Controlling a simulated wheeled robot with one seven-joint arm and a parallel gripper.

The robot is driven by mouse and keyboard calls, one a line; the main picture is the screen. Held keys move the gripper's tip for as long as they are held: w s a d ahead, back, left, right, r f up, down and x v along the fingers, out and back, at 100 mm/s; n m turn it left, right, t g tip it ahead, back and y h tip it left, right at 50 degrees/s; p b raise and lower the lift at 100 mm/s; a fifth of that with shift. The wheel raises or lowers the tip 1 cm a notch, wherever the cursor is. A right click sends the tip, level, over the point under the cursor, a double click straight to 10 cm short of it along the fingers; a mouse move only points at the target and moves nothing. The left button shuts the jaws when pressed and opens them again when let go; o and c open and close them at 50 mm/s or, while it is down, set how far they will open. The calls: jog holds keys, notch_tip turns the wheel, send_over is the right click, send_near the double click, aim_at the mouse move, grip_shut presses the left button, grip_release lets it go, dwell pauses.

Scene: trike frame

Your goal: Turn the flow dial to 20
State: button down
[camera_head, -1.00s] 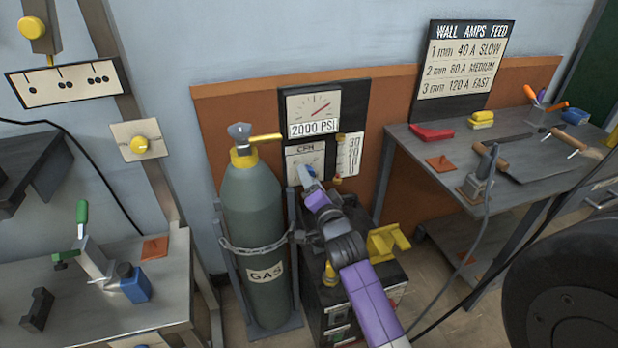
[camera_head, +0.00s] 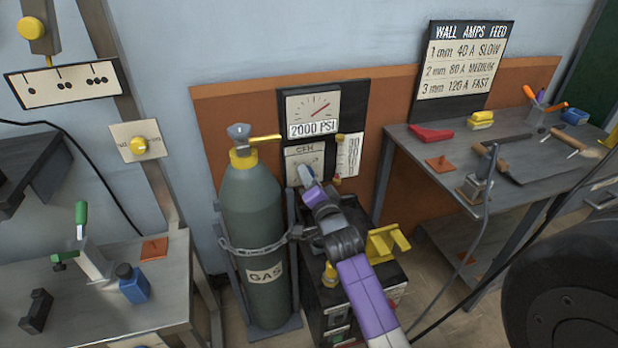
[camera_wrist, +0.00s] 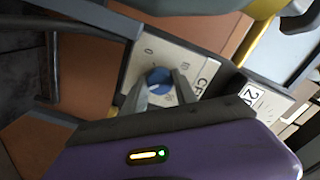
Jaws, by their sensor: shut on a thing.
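The flow dial is a blue round knob (camera_wrist: 159,80) on a pale plate marked CFH (camera_wrist: 190,62), seen in the wrist view. My gripper (camera_wrist: 160,92) is shut on the knob, with one grey finger on each side of it. In the head view the CFH plate (camera_head: 303,153) sits below the 2000 PSI gauge (camera_head: 313,108), and my gripper (camera_head: 306,180) reaches its lower part. The knob is mostly hidden there by my gripper. The dial's setting is too small to read. A scale strip with 30 at its top (camera_head: 348,155) stands to the right.
A green gas cylinder (camera_head: 252,205), chained upright, stands close left of my arm. A black cabinet with a yellow bracket (camera_head: 388,242) is beneath my arm. A workbench with tools (camera_head: 425,150) is at right, another bench (camera_head: 180,285) at left.

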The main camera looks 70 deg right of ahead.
jog(key=shift+n, duration=0.3)
jog(key=shift+n+p, duration=1.3)
jog(key=shift+n, duration=7.1)
jog(key=shift+f, duration=0.1)
jog(key=c, duration=1)
grip_release()
jog(key=shift+o, duration=0.2)
